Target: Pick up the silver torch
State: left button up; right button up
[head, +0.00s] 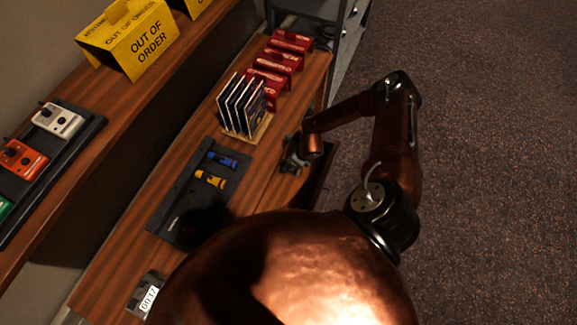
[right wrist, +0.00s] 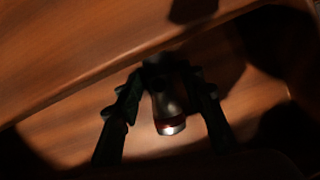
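In the right wrist view a dark grey torch (right wrist: 168,105) with a reddish band and a bright end sits between the two dark fingers of my right gripper (right wrist: 162,76). The bright end faces the camera. The fingertips come close to its far part, but shadow hides whether they touch it. In the head view my right gripper (head: 292,161) is low over the right side of the wooden desk, beside the card rack, and the torch cannot be made out there. My left gripper is not in view.
A blue torch (head: 222,160) and a yellow torch (head: 210,179) lie on a dark mat (head: 180,207). A rack of cards (head: 243,105) and several red boxes (head: 280,62) stand behind. A timer (head: 148,298) is at the near left. Yellow signs (head: 130,38) stand on the raised shelf.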

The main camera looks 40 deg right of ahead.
grip_shut()
jog(key=shift+r, duration=0.1)
dwell(0.4)
